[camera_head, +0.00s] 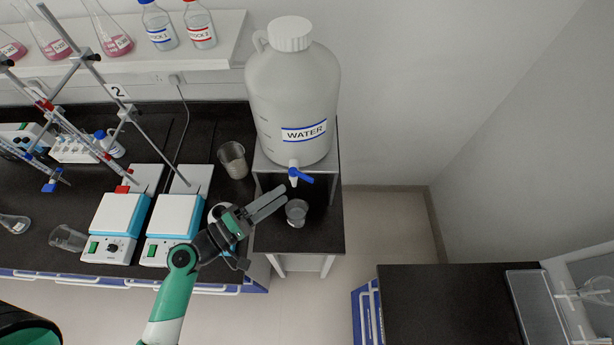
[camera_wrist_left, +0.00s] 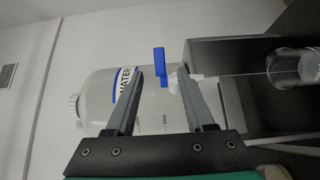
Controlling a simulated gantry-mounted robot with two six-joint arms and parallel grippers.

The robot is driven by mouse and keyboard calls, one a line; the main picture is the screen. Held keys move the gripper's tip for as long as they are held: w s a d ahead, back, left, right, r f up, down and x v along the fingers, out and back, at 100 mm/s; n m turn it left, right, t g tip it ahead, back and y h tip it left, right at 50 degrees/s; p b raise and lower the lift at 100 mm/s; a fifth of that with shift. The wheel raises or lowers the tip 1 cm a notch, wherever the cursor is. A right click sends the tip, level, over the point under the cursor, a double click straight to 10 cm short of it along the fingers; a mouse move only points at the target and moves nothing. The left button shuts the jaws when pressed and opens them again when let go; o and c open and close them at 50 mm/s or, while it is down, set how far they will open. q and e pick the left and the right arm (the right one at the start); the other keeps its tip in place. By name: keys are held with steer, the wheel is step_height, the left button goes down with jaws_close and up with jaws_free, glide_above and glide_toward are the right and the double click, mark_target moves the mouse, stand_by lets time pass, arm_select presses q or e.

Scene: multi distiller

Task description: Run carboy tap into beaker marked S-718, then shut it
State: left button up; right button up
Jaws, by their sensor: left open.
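The white carboy (camera_head: 292,90), labelled WATER, stands on a raised stand, and its cap end shows in the left wrist view (camera_wrist_left: 75,103). Its white tap has a blue handle (camera_head: 301,175) turned crosswise, which also shows in the left wrist view (camera_wrist_left: 161,62). A clear beaker (camera_head: 296,212) stands below the tap; its marking cannot be read. In the left wrist view a thin line, like a water stream, runs from the spout to this beaker (camera_wrist_left: 285,68). My left gripper (camera_head: 285,195) is open just in front of the tap, with the handle between its fingertips in the wrist view. My right gripper is out of view.
Another beaker (camera_head: 233,160) stands left of the stand. A shelf (camera_head: 225,45) of flasks and bottles runs behind. The floor right of the stand is clear, before another dark bench (camera_head: 450,305).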

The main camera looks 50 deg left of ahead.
mark_target(305, 179)
arm_select(q)
steer(key=w, duration=0.3)
steer(key=w+p, duration=0.1)
steer(key=w, duration=0.5)
steer(key=shift+w+d, duration=0.1)
steer(key=shift+d, duration=0.3)
jaws_close()
